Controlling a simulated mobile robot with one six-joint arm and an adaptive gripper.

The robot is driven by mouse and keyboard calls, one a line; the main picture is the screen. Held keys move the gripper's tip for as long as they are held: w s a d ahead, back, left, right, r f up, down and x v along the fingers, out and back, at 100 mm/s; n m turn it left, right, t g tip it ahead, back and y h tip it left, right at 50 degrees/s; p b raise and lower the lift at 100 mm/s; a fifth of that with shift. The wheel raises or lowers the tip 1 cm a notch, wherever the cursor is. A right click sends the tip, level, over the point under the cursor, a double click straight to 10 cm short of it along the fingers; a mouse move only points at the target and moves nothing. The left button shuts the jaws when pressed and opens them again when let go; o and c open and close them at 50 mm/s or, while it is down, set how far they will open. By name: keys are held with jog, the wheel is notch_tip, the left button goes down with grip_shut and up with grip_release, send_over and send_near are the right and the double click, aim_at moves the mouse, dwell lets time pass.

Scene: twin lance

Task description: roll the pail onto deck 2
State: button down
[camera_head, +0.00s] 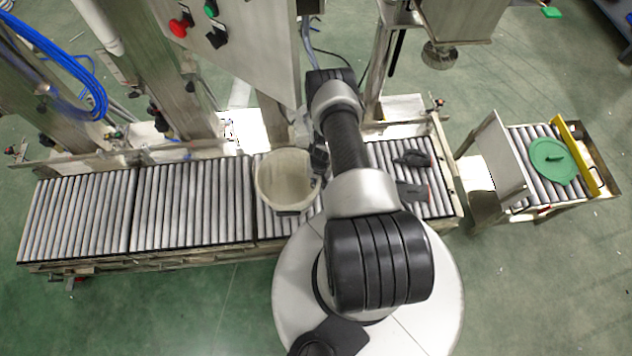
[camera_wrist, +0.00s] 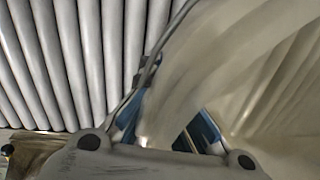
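The pail (camera_head: 285,180) is a cream, open-topped bucket. In the head view it stands on the third roller section from the left, just left of my arm. My gripper (camera_head: 319,160) is at the pail's right rim, mostly hidden by my own arm. In the wrist view the pail's pale wall (camera_wrist: 215,60) is close and blurred and reaches down between my fingers (camera_wrist: 165,130), which have blue pads. I cannot tell whether they press on it. A thin wire-like strip (camera_wrist: 165,45) runs by the rim. No deck number is readable.
Two bare roller sections, the far left (camera_head: 75,215) and the one beside it (camera_head: 193,205), lie left of the pail. Dark flat pieces (camera_head: 412,158) lie on the rollers at right. A separate roller stand (camera_head: 535,140) holds a green lid (camera_head: 553,161). Steel posts and a control box (camera_head: 240,45) stand behind.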

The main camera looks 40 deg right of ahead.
jog(key=c, duration=1.7)
grip_release()
jog(key=r, duration=1.2)
jog(key=shift+s+d, duration=0.3)
jog(key=shift+d, duration=0.1)
